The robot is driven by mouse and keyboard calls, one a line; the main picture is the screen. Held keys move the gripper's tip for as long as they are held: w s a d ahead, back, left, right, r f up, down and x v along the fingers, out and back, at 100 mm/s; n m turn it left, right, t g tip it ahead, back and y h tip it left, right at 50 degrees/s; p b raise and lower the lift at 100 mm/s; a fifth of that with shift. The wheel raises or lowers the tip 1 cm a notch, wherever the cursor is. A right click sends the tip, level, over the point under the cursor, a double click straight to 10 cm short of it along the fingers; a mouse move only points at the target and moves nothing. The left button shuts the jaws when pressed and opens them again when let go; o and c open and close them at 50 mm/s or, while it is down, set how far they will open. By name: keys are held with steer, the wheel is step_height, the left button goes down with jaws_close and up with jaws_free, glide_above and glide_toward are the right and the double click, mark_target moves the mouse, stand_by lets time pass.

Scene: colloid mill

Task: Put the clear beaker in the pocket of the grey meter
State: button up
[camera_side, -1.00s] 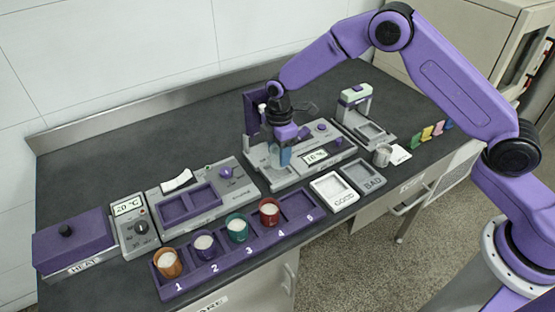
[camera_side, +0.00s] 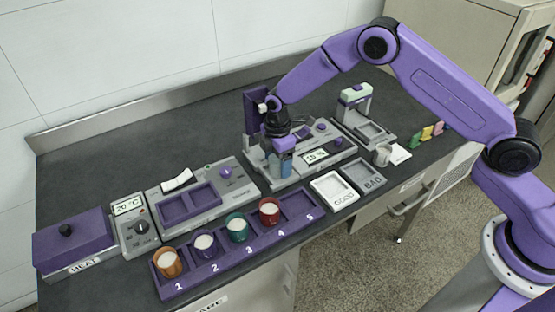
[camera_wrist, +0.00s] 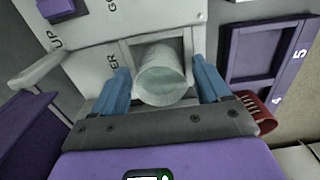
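The clear beaker (camera_wrist: 160,78) is a pale, see-through cylinder between my two blue fingers in the wrist view. It overlaps the square pocket (camera_wrist: 187,42) of the grey meter; whether its base is fully seated is hard to tell. In the side view the grey meter (camera_side: 342,152) has a small display and a purple post at its back left. My gripper (camera_side: 283,170) is low over the meter's left part and hides the beaker there. In the wrist view my gripper (camera_wrist: 161,65) is open around the beaker, with narrow gaps on both sides.
A purple rack (camera_side: 228,262) with several coloured cups stands in front. GOOD (camera_side: 343,202) and BAD (camera_side: 376,183) trays lie right of it. A grey metal cup (camera_side: 382,155) and a green-topped device (camera_side: 355,93) stand right of the meter. The back left counter is clear.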

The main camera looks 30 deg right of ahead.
step_height(320, 180, up, 12)
steer(key=shift+r, duration=0.15)
stand_by(0.5)
steer(key=s+d+r+m, duration=0.1)
steer(key=s+r, duration=0.3)
steer(key=s, duration=0.5)
steer(key=s+d+r+m, duration=0.1)
steer(key=s+r, duration=0.3)
steer(key=s, duration=0.5)
steer(key=s+d+m, duration=0.1)
steer(key=s+d, duration=0.5)
steer(key=s, duration=0.4)
steer(key=s+d+r+m, duration=0.1)
steer(key=s+d+m, duration=0.1)
steer(key=s+d, duration=0.4)
steer(key=s, duration=0.3)
steer(key=shift+s, duration=0.35)
